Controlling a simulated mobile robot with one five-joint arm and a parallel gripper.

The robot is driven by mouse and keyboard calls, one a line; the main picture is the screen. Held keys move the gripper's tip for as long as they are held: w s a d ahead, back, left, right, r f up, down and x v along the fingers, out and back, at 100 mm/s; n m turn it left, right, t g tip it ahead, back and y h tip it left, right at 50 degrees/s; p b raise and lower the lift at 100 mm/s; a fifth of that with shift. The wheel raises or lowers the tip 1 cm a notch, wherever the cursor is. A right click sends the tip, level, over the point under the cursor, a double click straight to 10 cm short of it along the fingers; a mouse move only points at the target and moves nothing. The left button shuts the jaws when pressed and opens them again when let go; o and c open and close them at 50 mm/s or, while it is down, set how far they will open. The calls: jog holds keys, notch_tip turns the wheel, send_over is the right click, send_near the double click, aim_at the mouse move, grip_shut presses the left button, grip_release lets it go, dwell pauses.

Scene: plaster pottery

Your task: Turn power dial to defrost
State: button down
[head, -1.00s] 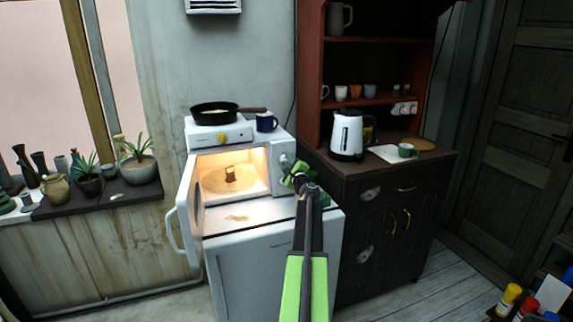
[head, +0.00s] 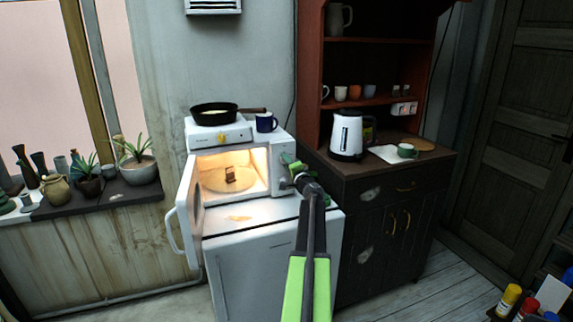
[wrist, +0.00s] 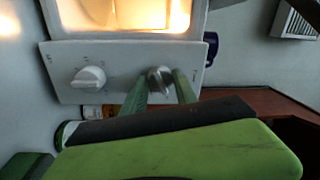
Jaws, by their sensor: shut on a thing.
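The white microwave (head: 283,153) has its door (head: 188,210) open to the left and a lit inside. Its control panel (wrist: 125,60) appears sideways in the wrist view, with two dials. My gripper (wrist: 165,76) has its green fingers on either side of the upper, grey dial (wrist: 160,80) and is shut on it. The other, white dial (wrist: 88,79) is untouched, with small marks around it. The print is too small to read, so I cannot tell the gripped dial's setting.
A toaster-like white unit (head: 220,134) with a frying pan (head: 214,114) and a blue mug (head: 266,122) sit on top of the microwave. A dark cabinet (head: 385,190) with a white kettle (head: 347,133) stands close at right.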

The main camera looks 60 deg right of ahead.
jog(key=shift+a+n, duration=0.1)
jog(key=shift+n, duration=0.4)
jog(key=c, duration=0.9)
grip_release()
jog(key=shift+c, duration=0.2)
jog(key=b+v, duration=0.1)
jog(key=v, duration=1.6)
jog(key=shift+s+f, duration=0.15)
jog(key=shift+s, duration=0.05)
jog(key=shift+a, duration=0.1)
